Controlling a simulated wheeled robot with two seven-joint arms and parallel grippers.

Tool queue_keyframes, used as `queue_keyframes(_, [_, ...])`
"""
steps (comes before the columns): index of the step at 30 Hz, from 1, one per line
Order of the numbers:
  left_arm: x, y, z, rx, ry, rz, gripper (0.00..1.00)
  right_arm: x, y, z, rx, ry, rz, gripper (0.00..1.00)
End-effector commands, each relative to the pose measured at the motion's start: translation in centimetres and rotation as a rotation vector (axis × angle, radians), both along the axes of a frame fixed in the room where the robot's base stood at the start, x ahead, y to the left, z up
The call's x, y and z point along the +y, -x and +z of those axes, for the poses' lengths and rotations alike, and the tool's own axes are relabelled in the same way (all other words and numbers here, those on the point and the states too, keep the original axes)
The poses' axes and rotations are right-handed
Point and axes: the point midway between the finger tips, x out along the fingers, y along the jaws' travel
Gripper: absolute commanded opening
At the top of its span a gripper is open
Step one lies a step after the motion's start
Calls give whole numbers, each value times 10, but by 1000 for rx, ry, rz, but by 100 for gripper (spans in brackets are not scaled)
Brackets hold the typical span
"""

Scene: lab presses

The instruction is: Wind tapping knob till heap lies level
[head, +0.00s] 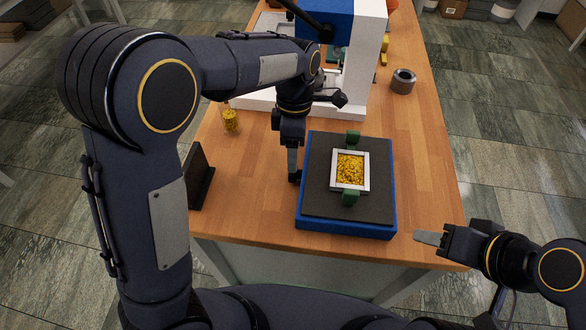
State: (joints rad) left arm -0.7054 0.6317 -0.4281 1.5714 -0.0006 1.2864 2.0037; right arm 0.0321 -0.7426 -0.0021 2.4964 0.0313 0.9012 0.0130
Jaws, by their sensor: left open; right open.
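A yellow granular heap (350,168) lies inside a white square frame (335,183) on a dark plate (377,205) over a blue base (345,230). Two green blocks (350,198) hold the frame at its near and far sides. From this angle I cannot tell how level the heap is. My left gripper (293,173) points down at the left side of the blue base, open. The tapping knob is not clearly visible; the dark piece at the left gripper's tips may be part of it or of a finger. My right gripper (428,238) is open and empty off the front right corner of the base.
A white and blue press (357,60) stands behind the base. A small jar with yellow contents (230,120) and a dark upright stand (198,178) are on the left. A grey ring-shaped part (403,81) sits at the back right. The table's right strip (425,170) is clear.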

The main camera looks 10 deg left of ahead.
Motion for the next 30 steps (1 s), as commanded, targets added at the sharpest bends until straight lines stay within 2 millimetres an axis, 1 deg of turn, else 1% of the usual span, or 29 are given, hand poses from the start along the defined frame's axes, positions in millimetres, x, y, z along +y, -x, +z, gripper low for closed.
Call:
queue_keyframes(1, [1, 3, -10, 4, -2, 0, 58, 0, 0, -1, 0, 0, 0, 47])
queue_keyframes(3, [0, 5, -21, 4, -1, 0, 58, 0, 0, -1, 0, 0, 0, 47])
queue_keyframes(6, [0, 8, -36, 3, 0, 0, 58, 0, 0, -1, 0, 0, 0, 47])
queue_keyframes(9, [0, 10, -47, 3, 1, -1, 58, 0, 0, -2, 0, 0, 0, 47])
queue_keyframes(14, [0, 12, -56, 1, 2, -1, 58, 0, 0, -2, 0, 0, 0, 47])
queue_keyframes(21, [0, 12, -56, 0, 2, -2, 58, 0, 0, -2, 0, 0, 0, 47])
queue_keyframes(30, [0, 12, -56, -1, 2, -2, 19, 0, 0, -2, 0, 0, 0, 47])
